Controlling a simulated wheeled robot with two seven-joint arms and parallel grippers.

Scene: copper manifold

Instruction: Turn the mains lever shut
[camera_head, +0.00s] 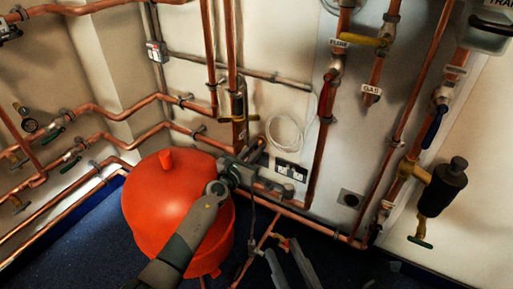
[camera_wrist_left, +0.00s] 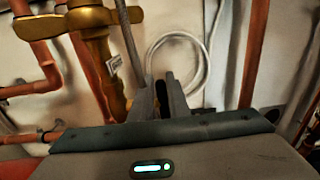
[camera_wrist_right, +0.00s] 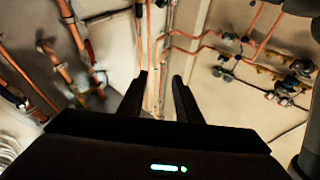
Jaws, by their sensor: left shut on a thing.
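My left gripper (camera_head: 262,150) is beside a brass valve body (camera_head: 239,108) on a vertical copper pipe. The left wrist view shows the brass valve (camera_wrist_left: 95,50) with a pale tag. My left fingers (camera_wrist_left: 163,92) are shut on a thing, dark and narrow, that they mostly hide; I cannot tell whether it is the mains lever. A blue lever (camera_head: 432,127) hangs on a pipe at the right, clear of both grippers. My right gripper (camera_head: 288,262) is low near the floor; its fingers (camera_wrist_right: 160,78) are apart and empty.
A red vessel (camera_head: 165,215) stands below my left arm. A coiled white cable (camera_head: 285,133) hangs above sockets (camera_head: 290,169). A yellow gas lever (camera_head: 368,41) is at the top. A dark cylinder (camera_head: 442,187) stands out at the right. Several copper pipes run along the left walls.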

